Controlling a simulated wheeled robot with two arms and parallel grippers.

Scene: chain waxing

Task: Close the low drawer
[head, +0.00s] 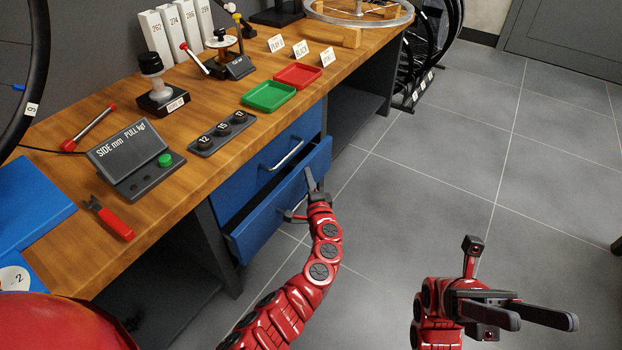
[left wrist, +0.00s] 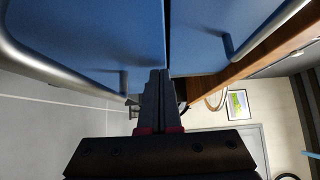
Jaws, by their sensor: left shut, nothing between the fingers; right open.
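The low drawer (head: 258,236) is the lower blue drawer under the wooden bench. It stands partly pulled out, its front ahead of the upper drawer (head: 238,185). My left gripper (head: 311,182) is shut and empty at the top edge of the low drawer's front, towards its far end. In the left wrist view the closed fingertips (left wrist: 158,72) are up against or just before the low drawer's front (left wrist: 90,40), near the gap beside the upper drawer's front (left wrist: 200,35). Contact cannot be told. My right gripper (head: 546,321) is open and empty over the floor, well away from the drawers.
The bench top (head: 205,185) carries a green tray (head: 269,96), a red tray (head: 298,76), a gauge box (head: 130,158) and red-handled pliers (head: 112,220). Metal handles (head: 287,155) stick out from the drawer fronts. The grey tiled floor (head: 450,150) to the right is clear.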

